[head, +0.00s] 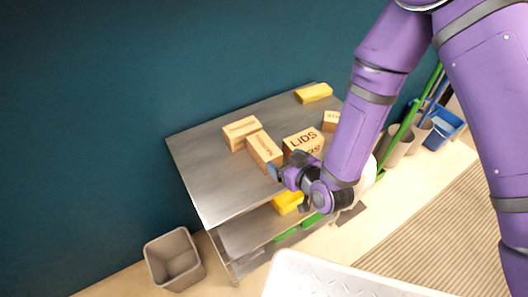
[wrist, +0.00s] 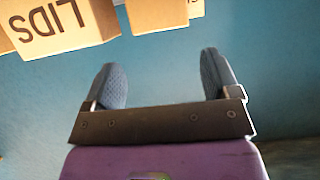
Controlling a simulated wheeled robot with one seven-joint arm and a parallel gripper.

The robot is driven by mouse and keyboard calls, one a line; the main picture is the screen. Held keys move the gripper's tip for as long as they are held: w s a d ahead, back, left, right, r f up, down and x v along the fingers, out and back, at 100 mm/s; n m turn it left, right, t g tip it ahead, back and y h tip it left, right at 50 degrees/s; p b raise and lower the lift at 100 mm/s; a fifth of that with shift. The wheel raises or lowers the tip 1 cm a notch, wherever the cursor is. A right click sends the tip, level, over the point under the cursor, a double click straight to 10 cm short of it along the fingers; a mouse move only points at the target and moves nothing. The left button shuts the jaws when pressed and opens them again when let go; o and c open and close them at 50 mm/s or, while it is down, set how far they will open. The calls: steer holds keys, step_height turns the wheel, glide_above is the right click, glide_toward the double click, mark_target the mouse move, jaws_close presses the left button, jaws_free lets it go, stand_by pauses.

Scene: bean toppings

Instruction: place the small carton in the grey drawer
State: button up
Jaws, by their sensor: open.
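The small carton (head: 331,120) appears to be the smallest brown box on the metal table, at the right behind the LIDS carton (head: 304,141) and partly hidden by my arm. My gripper (head: 285,188) is near the table's front edge, in front of the cartons. In the wrist view my gripper (wrist: 165,85) has its fingers wide apart with nothing between them. The LIDS carton (wrist: 62,22) shows upside down at upper left there, beyond the fingers. I cannot make out a grey drawer for certain in either view.
Two more cartons, one at the back (head: 241,132) and one lettered (head: 265,150), stand left of LIDS. A yellow block (head: 314,92) lies at the back. A grey bin (head: 174,260) stands on the floor. The table's left part (head: 205,165) is clear.

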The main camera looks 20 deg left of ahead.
mark_target(269, 152)
steer(key=shift+x, duration=4.15)
steer(key=shift+s+f, duration=0.1)
steer(key=c, duration=0.8)
